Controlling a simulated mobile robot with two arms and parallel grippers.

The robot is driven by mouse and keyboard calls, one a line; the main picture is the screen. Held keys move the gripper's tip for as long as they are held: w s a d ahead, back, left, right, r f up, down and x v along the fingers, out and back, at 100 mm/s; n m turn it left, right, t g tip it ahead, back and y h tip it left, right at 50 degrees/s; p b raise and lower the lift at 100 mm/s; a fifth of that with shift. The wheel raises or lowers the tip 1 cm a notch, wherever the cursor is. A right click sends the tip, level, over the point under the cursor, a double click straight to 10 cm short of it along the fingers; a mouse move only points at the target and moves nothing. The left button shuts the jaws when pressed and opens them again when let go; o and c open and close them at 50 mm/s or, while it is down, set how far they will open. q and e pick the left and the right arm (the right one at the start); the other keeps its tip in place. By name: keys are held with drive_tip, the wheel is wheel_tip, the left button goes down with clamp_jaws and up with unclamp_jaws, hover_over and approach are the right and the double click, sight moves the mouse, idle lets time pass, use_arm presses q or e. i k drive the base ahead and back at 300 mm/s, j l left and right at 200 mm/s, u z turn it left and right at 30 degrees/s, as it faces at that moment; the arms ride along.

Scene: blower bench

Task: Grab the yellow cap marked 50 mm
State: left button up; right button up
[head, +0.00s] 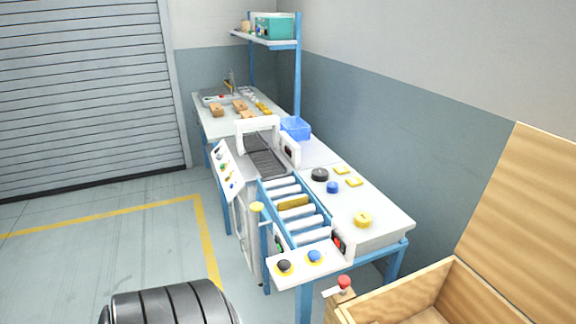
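A round yellow cap (363,220) sits on the near right part of the white bench top (385,217). It has a small mark on top, too small to read, so I cannot tell whether it says 50 mm. A blue round piece (333,187) and a larger black round piece (320,175) stand farther back on the same top. Two flat yellow pieces (341,170) lie just right of the black one. Neither of my grippers shows in the head view.
A roller conveyor (290,203) with a yellow bar on it runs along the bench's left side. A control panel (300,262) with black and blue buttons is at its near end. A blue bin (295,127) stands farther back. A wooden crate (390,300) stands at front right.

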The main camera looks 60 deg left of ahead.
sight(362, 220)
drive_tip(key=k+j+u, duration=0.15)
drive_tip(key=u, duration=1.05)
drive_tip(key=i+j, duration=0.15)
drive_tip(key=j, duration=0.15)
drive_tip(key=i+j, duration=0.15)
drive_tip(key=j+z, duration=0.05)
drive_tip(key=j, duration=0.05)
